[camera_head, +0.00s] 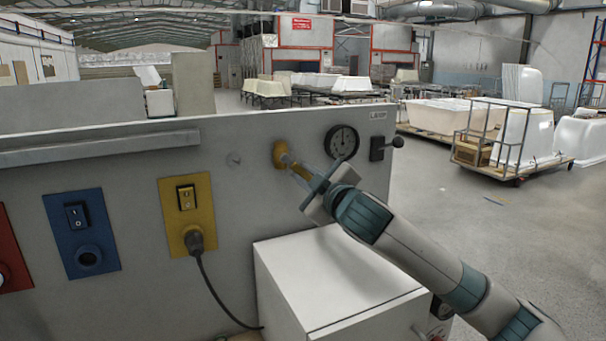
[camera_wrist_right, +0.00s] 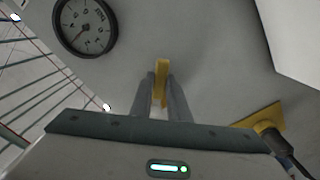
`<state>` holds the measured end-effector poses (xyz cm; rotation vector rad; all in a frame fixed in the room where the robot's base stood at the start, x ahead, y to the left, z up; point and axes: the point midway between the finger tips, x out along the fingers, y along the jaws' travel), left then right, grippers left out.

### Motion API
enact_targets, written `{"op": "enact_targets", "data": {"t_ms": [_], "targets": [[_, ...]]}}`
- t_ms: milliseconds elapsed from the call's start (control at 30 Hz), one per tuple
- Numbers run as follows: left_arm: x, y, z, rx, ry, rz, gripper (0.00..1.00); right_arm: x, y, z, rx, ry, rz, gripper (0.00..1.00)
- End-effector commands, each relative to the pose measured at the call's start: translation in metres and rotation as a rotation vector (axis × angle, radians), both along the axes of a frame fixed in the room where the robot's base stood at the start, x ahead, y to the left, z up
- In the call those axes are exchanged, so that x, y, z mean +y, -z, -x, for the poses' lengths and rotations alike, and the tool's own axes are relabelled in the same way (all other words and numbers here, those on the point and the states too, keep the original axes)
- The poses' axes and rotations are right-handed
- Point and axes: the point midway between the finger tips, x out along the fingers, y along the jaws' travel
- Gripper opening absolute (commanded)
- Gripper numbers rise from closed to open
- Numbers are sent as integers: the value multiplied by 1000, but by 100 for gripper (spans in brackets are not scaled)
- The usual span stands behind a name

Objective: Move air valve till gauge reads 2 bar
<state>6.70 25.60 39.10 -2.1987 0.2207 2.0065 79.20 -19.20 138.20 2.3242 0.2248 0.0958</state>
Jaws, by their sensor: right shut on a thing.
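The yellow air valve handle (camera_head: 280,154) sits on the grey panel, left of the round gauge (camera_head: 341,142). My right gripper (camera_head: 294,166) reaches it from the lower right and is shut on the handle. In the right wrist view the yellow handle (camera_wrist_right: 161,78) stands between the two grey fingers (camera_wrist_right: 161,95). The dark-rimmed gauge (camera_wrist_right: 86,24) with a pale face shows at the upper left there. Its numbers and needle are too small to read surely. My left gripper is not in view.
A white box (camera_head: 325,280) stands below my right arm. A black lever (camera_head: 385,147) is right of the gauge. A yellow socket plate (camera_head: 188,212) with a plugged cable and a blue plate (camera_head: 82,232) are to the left. Bathtub shells (camera_head: 525,135) stand on a trolley behind.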

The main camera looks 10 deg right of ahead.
Motion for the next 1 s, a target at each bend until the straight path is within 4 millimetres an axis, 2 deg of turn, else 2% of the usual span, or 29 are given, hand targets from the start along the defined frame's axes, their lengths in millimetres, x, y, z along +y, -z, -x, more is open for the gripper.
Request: {"op": "enact_targets", "data": {"t_ms": [333,367,400,433,767,1000], "targets": [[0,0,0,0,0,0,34,0,0,0,-1,0,4,0],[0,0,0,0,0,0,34,0,0,0,-1,0,4,23],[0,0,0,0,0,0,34,0,0,0,-1,0,3,32],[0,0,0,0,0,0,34,0,0,0,-1,0,3,34],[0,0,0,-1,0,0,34,0,0,1,-1,0,3,34],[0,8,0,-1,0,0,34,-3,2,14,-1,-1,3,34]]}}
